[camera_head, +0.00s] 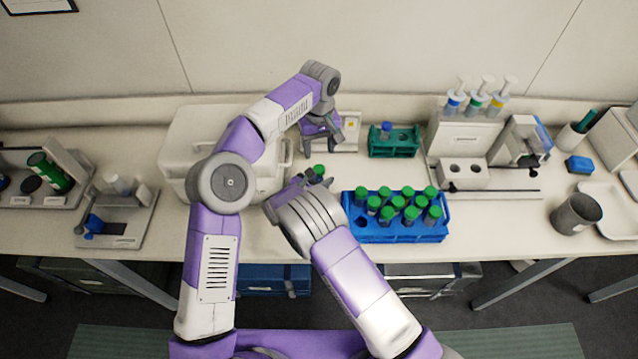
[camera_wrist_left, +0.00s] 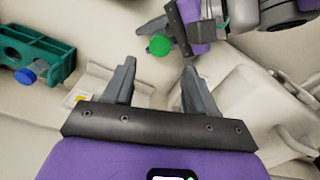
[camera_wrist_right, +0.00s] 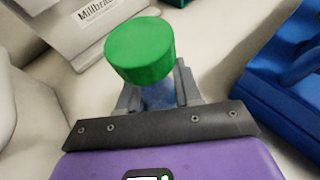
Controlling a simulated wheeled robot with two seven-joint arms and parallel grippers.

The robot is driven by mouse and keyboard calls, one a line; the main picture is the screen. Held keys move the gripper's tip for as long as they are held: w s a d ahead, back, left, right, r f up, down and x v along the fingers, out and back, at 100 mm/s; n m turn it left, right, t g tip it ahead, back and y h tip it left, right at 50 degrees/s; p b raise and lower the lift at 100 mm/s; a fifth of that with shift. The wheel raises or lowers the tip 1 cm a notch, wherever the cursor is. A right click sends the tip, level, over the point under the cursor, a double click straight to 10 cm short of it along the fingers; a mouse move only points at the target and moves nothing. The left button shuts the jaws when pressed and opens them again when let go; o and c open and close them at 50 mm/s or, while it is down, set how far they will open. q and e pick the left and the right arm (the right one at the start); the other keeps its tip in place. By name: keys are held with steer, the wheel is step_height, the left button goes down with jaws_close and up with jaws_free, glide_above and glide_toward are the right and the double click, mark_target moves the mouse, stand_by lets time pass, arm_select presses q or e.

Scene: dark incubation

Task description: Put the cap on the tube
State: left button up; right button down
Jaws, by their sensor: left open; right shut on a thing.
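A clear bluish tube (camera_wrist_right: 157,96) with a green cap (camera_wrist_right: 140,49) on its top end stands in my right gripper (camera_wrist_right: 155,88), which is shut on the tube below the cap. I cannot tell how tightly the cap sits. In the head view, this green cap (camera_head: 319,170) shows at the tip of my right gripper (camera_head: 316,178), left of the blue rack. My left gripper (camera_head: 334,140) is open and empty, above and behind the cap. In the left wrist view, the green cap (camera_wrist_left: 159,45) shows beyond the open fingers of my left gripper (camera_wrist_left: 160,70).
A blue rack (camera_head: 400,234) holds several green-capped tubes to the right. A green rack (camera_head: 402,150) with a blue-capped tube (camera_head: 386,129) stands behind it. A white box (camera_head: 183,158) stands left of the grippers. Pipettes (camera_head: 480,95) and a grey cup (camera_head: 575,213) are farther right.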

mark_target(319, 168)
arm_select(q)
steer(key=shift+n, duration=0.6)
steer(key=shift+f, duration=3.95)
